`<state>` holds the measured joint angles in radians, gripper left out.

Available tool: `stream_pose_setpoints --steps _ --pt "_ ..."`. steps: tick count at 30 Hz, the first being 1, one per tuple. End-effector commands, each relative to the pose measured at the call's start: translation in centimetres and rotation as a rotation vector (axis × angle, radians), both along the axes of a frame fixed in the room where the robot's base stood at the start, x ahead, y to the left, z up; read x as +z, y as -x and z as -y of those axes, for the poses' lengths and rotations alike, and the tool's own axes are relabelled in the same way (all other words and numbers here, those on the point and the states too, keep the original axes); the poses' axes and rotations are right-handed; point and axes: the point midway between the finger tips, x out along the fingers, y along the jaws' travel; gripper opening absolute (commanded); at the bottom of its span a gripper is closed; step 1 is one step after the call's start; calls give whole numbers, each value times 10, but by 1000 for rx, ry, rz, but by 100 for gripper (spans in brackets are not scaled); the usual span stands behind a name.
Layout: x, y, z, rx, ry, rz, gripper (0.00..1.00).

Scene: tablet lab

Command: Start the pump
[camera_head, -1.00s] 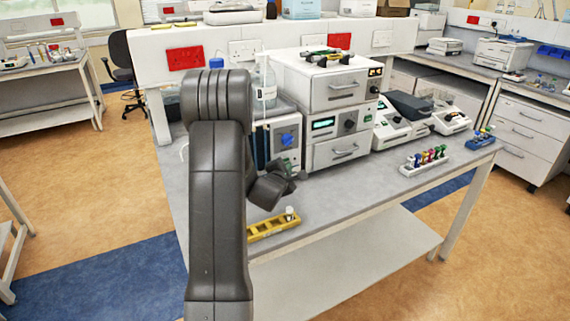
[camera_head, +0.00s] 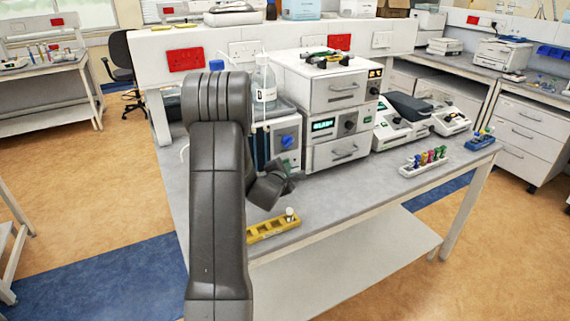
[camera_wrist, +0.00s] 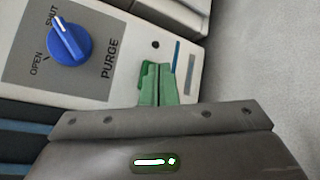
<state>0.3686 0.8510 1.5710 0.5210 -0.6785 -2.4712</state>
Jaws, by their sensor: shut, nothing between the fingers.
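The pump (camera_head: 286,128) is a box with a light front panel on the bench, partly hidden behind my arm. Its blue knob (camera_head: 287,141) also shows in the wrist view (camera_wrist: 69,41), beside the word PURGE, with its white pointer towards SHUT. A small dark round spot (camera_wrist: 155,45) and a blue strip (camera_wrist: 177,56) are on the panel right of PURGE. My gripper (camera_wrist: 158,70) is shut and empty, its green fingertips together just below the dark spot in the picture. I cannot tell whether they touch the panel. In the head view my gripper (camera_head: 296,174) is in front of the pump.
A clear bottle (camera_head: 264,88) stands above the pump. Stacked white instruments (camera_head: 337,150) with a lit display stand to the right. A yellow rack (camera_head: 268,229) with a white-topped vial is near the front edge. A vial rack (camera_head: 424,163) lies farther right, with clear bench between.

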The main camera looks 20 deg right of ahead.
Motion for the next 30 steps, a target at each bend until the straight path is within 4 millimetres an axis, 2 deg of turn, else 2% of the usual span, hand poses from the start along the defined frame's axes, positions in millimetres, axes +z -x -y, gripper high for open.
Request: stream_pose_setpoints --steps 19,30 --pt "0 -2 0 0 1 -1 0" --pt "0 8 1 0 1 -1 0"
